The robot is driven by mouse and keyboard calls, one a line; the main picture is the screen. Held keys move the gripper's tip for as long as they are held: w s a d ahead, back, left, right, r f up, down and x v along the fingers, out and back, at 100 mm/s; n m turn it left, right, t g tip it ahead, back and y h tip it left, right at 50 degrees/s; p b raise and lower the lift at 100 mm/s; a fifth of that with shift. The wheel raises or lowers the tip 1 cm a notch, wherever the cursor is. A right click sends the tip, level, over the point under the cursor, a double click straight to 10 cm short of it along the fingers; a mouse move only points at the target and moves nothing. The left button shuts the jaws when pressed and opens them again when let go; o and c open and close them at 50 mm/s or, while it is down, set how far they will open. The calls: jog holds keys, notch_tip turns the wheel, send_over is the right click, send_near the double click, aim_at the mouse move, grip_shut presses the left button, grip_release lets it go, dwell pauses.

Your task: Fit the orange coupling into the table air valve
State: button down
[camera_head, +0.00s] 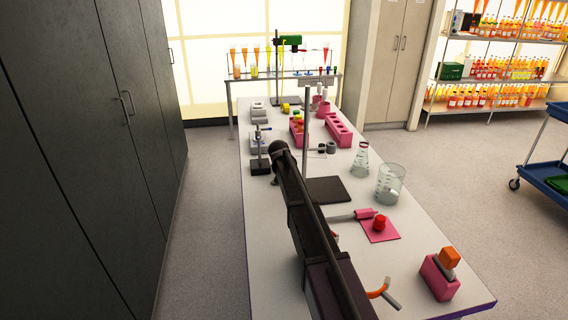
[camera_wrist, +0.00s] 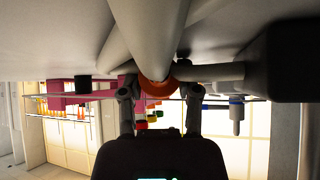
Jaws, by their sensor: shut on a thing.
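My gripper (camera_wrist: 160,98) shows in the wrist view, with its two fingers shut on the orange coupling (camera_wrist: 158,88). A thick pale grey tube (camera_wrist: 160,40) runs from the coupling toward the camera-top side. I cannot tell whether pipe and coupling touch. In the head view my arm hides the gripper and coupling.
A dark mat (camera_head: 327,190), a glass beaker (camera_head: 390,184) and a flask (camera_head: 361,160) stand right of my arm. Pink racks (camera_head: 338,131) and a stand rod (camera_head: 305,130) are farther back. A pink block (camera_head: 440,278) is at the front right. Tall dark cabinets (camera_head: 90,140) border the left.

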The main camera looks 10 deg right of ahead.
jog(key=shift+w+d+r+p, duration=0.1)
jog(key=shift+w+r+p, duration=0.05)
jog(key=shift+r+p, duration=0.35)
notch_tip(320, 180, up, 4)
jog(key=p, duration=0.4)
jog(key=shift+s, duration=0.2)
